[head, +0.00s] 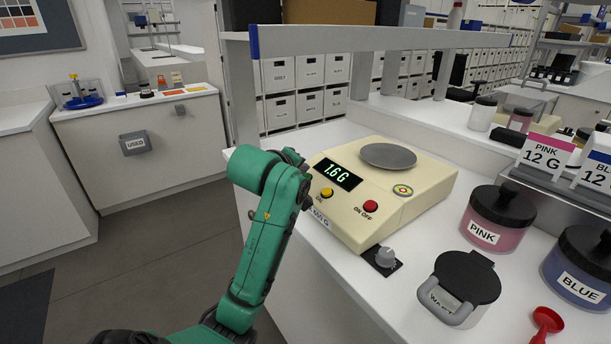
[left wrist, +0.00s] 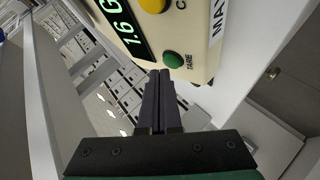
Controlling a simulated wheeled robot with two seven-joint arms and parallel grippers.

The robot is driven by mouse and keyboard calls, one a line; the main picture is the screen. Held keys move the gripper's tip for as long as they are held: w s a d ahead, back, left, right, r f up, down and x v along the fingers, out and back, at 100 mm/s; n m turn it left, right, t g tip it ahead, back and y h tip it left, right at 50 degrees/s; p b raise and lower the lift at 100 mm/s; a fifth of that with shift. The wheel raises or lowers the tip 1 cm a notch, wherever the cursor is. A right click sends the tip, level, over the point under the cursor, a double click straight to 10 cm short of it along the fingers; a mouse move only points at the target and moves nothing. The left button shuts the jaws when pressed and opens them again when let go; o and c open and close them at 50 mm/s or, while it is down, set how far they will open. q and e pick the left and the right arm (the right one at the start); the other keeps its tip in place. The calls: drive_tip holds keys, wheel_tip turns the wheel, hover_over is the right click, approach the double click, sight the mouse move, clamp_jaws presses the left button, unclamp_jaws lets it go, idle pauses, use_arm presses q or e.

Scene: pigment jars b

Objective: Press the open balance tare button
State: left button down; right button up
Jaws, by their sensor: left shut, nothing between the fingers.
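The open balance (head: 405,200) is a cream box with a round grey pan (head: 388,156) on the white bench. Its display (head: 338,174) reads 1.6 G. The green tare button (left wrist: 173,60) shows in the left wrist view, beside a yellow button (left wrist: 152,4); in the head view my arm hides it. My left gripper (left wrist: 160,73) is shut and empty, its fingertips close to the tare button and slightly to its left in the wrist view. I cannot tell whether they touch it. In the head view the gripper is mostly hidden at the balance's left front corner. My right gripper is not in view.
A red on/off button (head: 371,206) is on the balance front. A grey knob (head: 386,257), a lidded waste pot (head: 462,287), a pink jar (head: 496,220), a blue jar (head: 584,262) and a red scoop (head: 547,321) stand right of it. A shelf post (head: 243,100) rises behind my arm.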

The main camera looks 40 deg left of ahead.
use_arm(q)
drive_tip(key=shift+w+f, duration=0.2)
drive_tip(key=shift+f, duration=0.25)
idle(0.5)
drive_tip(key=shift+r, duration=0.1)
drive_tip(key=shift+s+r+p, duration=0.35)
drive_tip(key=shift+r+p, duration=0.45)
drive_tip(key=shift+p, duration=0.2)
drive_tip(key=shift+a+r+p, duration=0.1)
drive_tip(key=shift+r+p, duration=0.25)
drive_tip(key=r+p, duration=0.1)
drive_tip(key=s+r+p, duration=0.1)
drive_tip(key=r+p, duration=0.1)
drive_tip(key=s+r+p, duration=0.1)
drive_tip(key=r+p, duration=0.1)
drive_tip(key=shift+a, duration=0.25)
drive_tip(key=shift+f, duration=0.1)
